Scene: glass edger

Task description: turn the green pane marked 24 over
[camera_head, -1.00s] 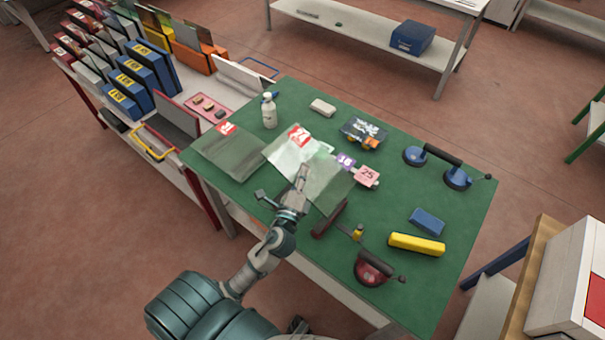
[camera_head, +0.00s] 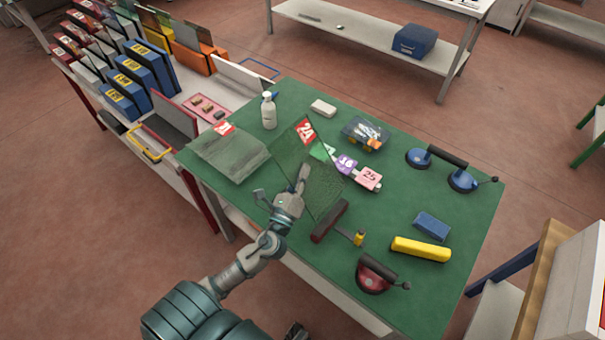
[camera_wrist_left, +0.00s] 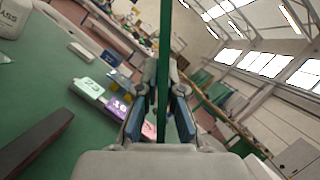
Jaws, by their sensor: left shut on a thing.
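The green pane marked 24 (camera_head: 318,185) is clear, with a red number label at its far corner. It stands tilted up off the bench in the head view. My left gripper (camera_head: 300,182) is shut on its near-left edge. In the left wrist view the pane (camera_wrist_left: 165,50) shows edge-on as a thin green strip between the fingers of the left gripper (camera_wrist_left: 160,112). Whether its lower edge touches the bench is hard to tell.
Another pane (camera_head: 230,155) with a red label lies to the left on the green bench (camera_head: 390,215).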

